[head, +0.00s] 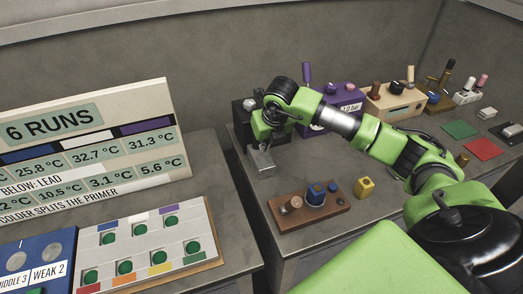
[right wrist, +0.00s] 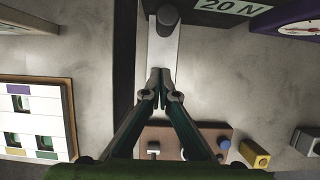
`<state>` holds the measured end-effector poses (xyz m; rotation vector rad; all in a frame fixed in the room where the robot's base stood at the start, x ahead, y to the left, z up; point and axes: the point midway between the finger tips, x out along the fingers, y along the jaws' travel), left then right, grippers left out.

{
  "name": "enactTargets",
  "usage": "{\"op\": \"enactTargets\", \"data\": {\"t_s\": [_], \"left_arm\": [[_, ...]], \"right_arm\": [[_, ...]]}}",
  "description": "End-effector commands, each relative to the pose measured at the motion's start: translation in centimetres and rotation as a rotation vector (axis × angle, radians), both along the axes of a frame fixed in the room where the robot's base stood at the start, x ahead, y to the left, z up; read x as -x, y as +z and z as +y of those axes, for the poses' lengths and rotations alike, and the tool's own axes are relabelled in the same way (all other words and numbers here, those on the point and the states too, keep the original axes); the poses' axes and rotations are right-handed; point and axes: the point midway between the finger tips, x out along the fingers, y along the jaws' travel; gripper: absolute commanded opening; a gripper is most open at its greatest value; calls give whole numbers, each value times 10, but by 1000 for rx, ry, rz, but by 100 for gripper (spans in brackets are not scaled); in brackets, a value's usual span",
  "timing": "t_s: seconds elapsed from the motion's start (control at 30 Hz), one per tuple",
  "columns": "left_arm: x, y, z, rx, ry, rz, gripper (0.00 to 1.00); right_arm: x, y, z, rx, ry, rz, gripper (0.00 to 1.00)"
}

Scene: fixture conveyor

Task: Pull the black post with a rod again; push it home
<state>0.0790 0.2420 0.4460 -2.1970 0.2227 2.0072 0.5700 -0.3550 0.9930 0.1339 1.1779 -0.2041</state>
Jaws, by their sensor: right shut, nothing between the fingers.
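In the head view my right gripper (head: 281,143) is in front of the black box (head: 239,112), above a grey metal block (head: 261,161). My arm hides part of the box there. I cannot make out a separate rod. My left gripper is not in view.
A purple box (head: 347,98) with a gauge and a beige box (head: 395,101) stand to the right. A brown board (head: 309,210) with pegs and a yellow block (head: 364,188) lie in front. A "6 RUNS" sign (head: 90,140) stands left, across a gap between tables.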

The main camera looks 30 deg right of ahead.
Motion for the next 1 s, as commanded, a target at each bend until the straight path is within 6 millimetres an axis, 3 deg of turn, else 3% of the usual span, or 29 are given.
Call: {"op": "enactTargets", "data": {"t_s": [0.2, 0.5, 0.8, 1.0], "left_arm": [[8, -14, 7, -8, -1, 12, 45], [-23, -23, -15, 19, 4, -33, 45], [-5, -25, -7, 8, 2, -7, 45], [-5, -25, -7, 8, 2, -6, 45]], "right_arm": [[13, 31, 2, 3, 0, -3, 0], [30, 72, 7, 2, -1, 0, 0], [34, 80, 8, 2, 0, 5, 0], [34, 80, 8, 1, 0, 4, 0]]}}
